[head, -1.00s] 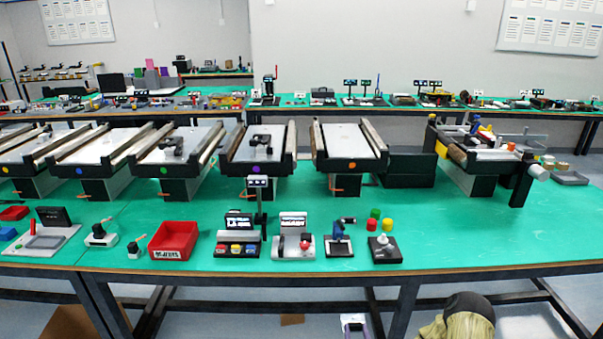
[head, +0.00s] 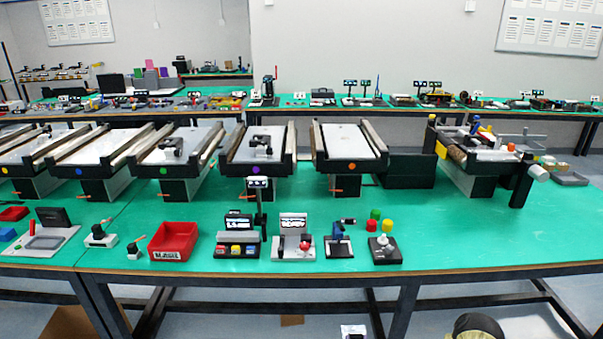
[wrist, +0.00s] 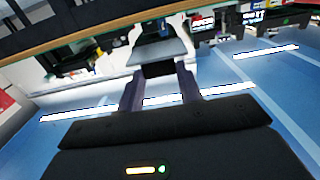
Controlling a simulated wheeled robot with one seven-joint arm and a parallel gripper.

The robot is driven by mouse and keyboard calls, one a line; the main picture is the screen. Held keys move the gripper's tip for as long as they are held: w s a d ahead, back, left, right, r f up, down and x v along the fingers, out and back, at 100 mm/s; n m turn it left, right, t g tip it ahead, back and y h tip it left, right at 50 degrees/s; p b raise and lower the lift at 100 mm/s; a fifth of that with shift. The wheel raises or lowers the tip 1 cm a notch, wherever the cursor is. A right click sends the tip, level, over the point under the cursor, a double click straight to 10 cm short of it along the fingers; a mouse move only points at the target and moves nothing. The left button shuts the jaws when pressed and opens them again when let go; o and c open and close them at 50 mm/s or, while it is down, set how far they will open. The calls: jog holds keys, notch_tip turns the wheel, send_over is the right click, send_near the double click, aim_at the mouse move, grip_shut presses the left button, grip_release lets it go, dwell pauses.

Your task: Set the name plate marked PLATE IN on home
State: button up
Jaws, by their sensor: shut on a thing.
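In the wrist view my gripper (wrist: 160,88) is shut on a grey and black piece (wrist: 160,50) between its two dark fingers. I cannot read a marking on it, so I cannot confirm it is the name plate marked PLATE IN. In the head view a small pale thing with dark marks (head: 354,331) shows at the bottom edge, in front of the table; it may be the held piece. No spot labelled home is readable. Small stations with sign panels (head: 239,222) (head: 293,221) stand along the table's front.
The green table (head: 480,235) has clear room at front right. A red bin (head: 174,241), a blue-topped device (head: 338,238) and a joystick box (head: 384,250) stand near the front edge. Several mini conveyors (head: 348,141) line the back. A small display on a post (head: 258,183) rises mid-table.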

jog(key=s+f, duration=0.2)
jog(key=f, duration=0.1)
jog(key=shift+s+a, duration=0.1)
jog(key=shift+s, duration=0.25)
dwell(0.7)
jog(key=shift+r, duration=0.1)
dwell(1.0)
dwell(0.7)
